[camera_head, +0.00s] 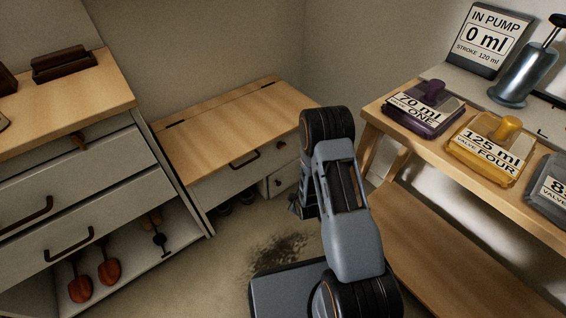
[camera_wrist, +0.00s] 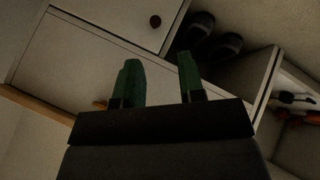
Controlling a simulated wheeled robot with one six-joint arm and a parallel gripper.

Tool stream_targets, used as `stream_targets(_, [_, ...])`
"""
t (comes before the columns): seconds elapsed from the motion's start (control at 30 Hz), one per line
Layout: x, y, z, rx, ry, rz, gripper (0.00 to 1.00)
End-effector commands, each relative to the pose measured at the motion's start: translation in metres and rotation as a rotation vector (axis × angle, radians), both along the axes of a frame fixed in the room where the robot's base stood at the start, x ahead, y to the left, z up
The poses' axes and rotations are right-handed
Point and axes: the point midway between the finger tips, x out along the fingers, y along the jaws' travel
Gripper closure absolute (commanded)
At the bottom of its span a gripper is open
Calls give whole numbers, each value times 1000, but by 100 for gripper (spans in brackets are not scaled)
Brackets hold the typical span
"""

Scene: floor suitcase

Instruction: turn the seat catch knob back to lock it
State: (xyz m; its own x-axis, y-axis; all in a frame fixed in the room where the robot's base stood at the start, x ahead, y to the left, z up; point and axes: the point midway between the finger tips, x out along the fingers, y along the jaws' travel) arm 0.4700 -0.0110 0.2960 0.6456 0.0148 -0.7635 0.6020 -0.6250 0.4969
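The seat bench (camera_head: 235,115) has a pale wooden lid, lying closed. A small brown knob, apparently the seat catch knob (camera_head: 280,144), is on its front just under the lid edge at the right. In the wrist view a small tan knob (camera_wrist: 100,104) shows near the wooden edge, left of the left finger; it looks like the same knob. My gripper (camera_wrist: 161,82) has two green fingers spread apart with nothing between them. It points at the bench front, and contact with the knob does not show. In the head view my arm largely hides the gripper (camera_head: 299,205).
A small door (camera_head: 284,178) with a dark knob (camera_wrist: 155,21) is below the catch knob. Dark shoes (camera_wrist: 215,42) stand in an open compartment beside it. A drawer cabinet (camera_head: 70,180) stands left, and a shelf table (camera_head: 400,140) with labelled blocks stands right. Some floor is free between.

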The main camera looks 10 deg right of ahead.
Motion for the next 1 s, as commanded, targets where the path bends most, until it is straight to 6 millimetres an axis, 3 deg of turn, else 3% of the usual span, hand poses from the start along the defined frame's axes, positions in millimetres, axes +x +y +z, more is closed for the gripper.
stream_targets(0.03, [6,1,-18,-47,-89,58,64])
stream_targets(0.1, [19,2,-13,-127,-234,134,64])
stream_targets(0.3, [53,4,46,-369,-624,258,64])
stream_targets(0.4, [58,4,69,-473,-751,284,64])
stream_targets(0.53, [60,4,86,-573,-843,302,64])
stream_targets(0.67, [67,5,89,-620,-860,316,64])
stream_targets(1.0, [125,7,86,-623,-858,317,64])
